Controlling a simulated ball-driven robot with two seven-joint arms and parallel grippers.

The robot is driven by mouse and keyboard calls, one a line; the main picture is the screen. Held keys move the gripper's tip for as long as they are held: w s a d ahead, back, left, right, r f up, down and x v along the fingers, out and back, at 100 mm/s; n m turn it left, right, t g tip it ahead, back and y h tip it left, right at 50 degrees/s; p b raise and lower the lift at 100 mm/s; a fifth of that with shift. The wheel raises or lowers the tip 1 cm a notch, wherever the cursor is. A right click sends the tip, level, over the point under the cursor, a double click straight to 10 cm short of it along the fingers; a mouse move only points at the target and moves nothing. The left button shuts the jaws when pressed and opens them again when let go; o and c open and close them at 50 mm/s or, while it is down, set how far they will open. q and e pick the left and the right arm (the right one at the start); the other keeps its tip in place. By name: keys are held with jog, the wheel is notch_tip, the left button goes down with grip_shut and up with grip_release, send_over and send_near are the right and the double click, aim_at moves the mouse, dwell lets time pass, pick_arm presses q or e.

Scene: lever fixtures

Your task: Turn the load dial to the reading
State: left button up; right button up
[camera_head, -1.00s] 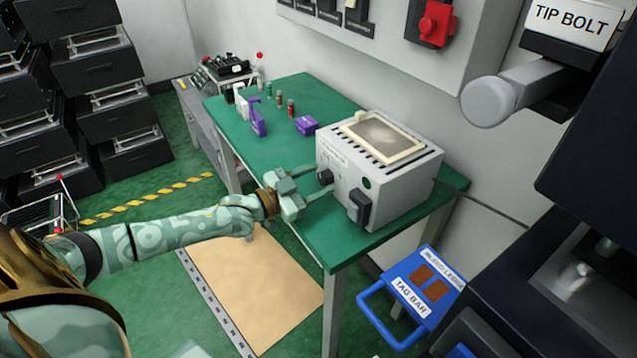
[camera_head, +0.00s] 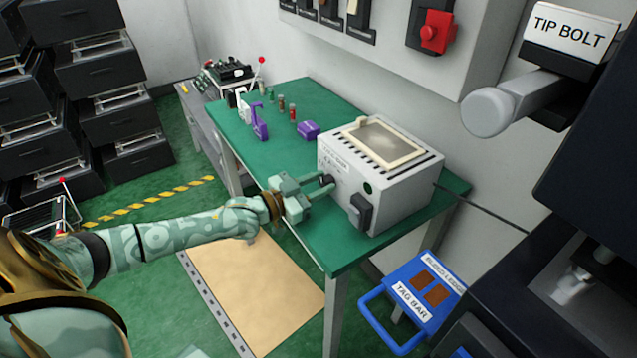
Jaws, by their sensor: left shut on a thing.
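A grey box-shaped unit (camera_head: 395,183) with a cream-framed top panel stands on the green table. On its front face is a small black dial (camera_head: 327,180), largely covered by my gripper. My left gripper (camera_head: 326,187) reaches in from the left and is shut on the dial, its fingers on either side of it. Lettering on the face is too small to read. My right gripper is not in view.
The green table (camera_head: 350,258) is bare in front of the unit. Purple parts (camera_head: 308,130) and small cylinders stand farther back. A blue TAG BAR tray (camera_head: 405,325) is below right. A TIP BOLT lever (camera_head: 500,108) juts out upper right.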

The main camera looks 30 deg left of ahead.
pick_arm(q)
jog(key=o, duration=1)
jog(key=shift+c, duration=0.2)
jog(key=shift+s, duration=0.15)
jog(key=p+v, duration=0.4)
jog(key=v, duration=1.2)
jog(key=shift+f, duration=0.1)
